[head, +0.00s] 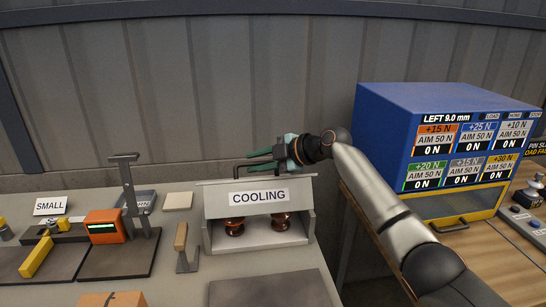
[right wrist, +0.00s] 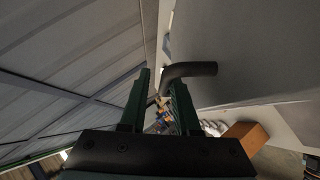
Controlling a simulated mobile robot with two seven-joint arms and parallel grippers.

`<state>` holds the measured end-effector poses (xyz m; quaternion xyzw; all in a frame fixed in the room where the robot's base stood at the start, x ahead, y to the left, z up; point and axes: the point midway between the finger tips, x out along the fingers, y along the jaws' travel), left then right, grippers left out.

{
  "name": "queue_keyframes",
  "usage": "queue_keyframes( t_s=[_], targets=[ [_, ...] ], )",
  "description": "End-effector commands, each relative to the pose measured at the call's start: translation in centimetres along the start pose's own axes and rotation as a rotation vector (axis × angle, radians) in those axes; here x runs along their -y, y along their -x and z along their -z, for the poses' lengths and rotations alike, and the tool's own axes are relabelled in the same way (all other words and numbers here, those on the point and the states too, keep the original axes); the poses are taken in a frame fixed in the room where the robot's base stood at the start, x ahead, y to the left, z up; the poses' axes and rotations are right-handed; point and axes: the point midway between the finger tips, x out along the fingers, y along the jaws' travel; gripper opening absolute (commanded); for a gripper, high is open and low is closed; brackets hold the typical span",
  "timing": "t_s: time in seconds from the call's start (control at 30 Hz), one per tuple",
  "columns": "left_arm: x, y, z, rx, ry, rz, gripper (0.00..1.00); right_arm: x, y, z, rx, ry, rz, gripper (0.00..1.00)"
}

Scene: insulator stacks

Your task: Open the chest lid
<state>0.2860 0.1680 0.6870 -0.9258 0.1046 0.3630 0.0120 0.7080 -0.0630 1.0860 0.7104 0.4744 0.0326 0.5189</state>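The chest (head: 208,238) is a pale box on the bench in the head view. Its lid (head: 222,199) bears a "COOLING" label, and the space below it is open at the front, showing two brown insulators (head: 281,219). A dark bent handle (head: 243,166) stands at the lid's upper edge. My right gripper (head: 262,161) is at this handle, its green fingers pointing left. In the right wrist view the fingers stand apart, with the dark handle (right wrist: 190,70) reaching into or just beyond the gap; contact is unclear. My left gripper is not in view.
A blue cabinet (head: 393,103) with force labels stands right, beyond my right arm. A wooden-handled block (head: 181,238), an orange device (head: 104,226) and a lever stand (head: 127,185) are left of the chest. A dark mat (head: 270,290) lies before it. A corrugated wall is behind.

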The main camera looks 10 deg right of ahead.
Motion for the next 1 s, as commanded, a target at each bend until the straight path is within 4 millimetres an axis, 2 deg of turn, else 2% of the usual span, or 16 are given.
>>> queue_keyframes(
  t_s=[0.17, 0.6, 0.8, 1.0],
  targets=[
    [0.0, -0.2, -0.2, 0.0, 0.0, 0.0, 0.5, -0.2, 2.2, -0.2, 0.003, 0.003, -0.007, 0.27],
    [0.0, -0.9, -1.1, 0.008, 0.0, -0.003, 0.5, -0.1, 10.5, -0.1, 0.003, 0.002, -0.007, 0.27],
    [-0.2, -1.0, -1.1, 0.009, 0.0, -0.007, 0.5, -0.1, 12.1, 0.0, 0.002, 0.001, -0.005, 0.27],
    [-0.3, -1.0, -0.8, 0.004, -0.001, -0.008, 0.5, -0.1, 12.2, 0.1, 0.001, 0.001, -0.005, 0.27]
  ],
)
